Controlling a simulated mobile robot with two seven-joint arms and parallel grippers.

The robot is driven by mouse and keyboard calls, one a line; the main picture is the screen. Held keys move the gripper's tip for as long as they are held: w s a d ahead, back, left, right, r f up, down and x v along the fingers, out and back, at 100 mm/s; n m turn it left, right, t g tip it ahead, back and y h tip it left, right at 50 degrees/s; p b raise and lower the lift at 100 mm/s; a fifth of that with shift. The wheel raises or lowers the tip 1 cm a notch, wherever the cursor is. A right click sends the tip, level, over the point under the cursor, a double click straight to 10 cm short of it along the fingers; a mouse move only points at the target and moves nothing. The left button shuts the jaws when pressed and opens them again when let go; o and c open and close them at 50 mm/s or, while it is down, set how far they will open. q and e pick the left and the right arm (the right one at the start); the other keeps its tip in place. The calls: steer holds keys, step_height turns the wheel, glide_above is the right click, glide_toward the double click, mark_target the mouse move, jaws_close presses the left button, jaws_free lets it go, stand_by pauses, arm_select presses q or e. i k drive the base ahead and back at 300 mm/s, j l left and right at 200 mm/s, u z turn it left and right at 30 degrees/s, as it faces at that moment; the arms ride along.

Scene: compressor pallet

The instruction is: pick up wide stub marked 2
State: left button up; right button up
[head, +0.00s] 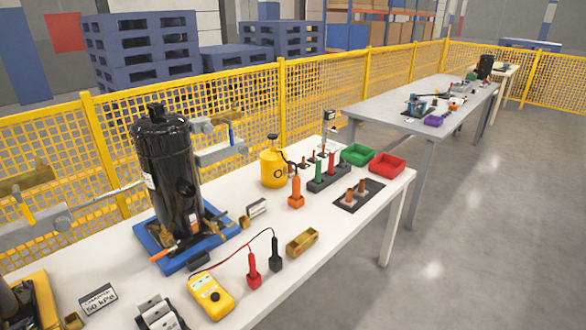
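Two copper-coloured stubs stand upright on a dark plate (373,194) near the right end of the white table. One stub (349,196) is nearer and the other stub (361,187) is just behind it to the right. All are too small to read a number on, so I cannot tell which is marked 2. Neither of my grippers can be made out in the head view.
A black compressor (170,170) on a blue base, a yellow meter (211,297), an orange tool (296,193), a brass-coloured tray (302,243), a green bin (357,155) and a red bin (387,163) crowd the white table (345,225). Its front right edge is clear. A yellow fence (310,100) runs behind.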

mark_target(291, 170)
steer(key=i+l, duration=0.2)
steer(key=l, duration=0.15)
steer(key=i+l+u, duration=0.15)
steer(key=l, duration=0.25)
steer(key=i+l, duration=0.2)
steer(key=l, duration=0.15)
steer(key=i+l+u, duration=0.1)
steer(key=l, duration=0.3)
steer(key=i+l+u, duration=0.1)
steer(key=l, duration=0.3)
steer(key=i+l, duration=0.25)
steer(key=l, duration=0.15)
steer(key=i+l+u, duration=0.1)
steer(key=l, duration=0.35)
steer(key=i+l+u, duration=0.1)
steer(key=l, duration=0.3)
steer(key=i, duration=0.05)
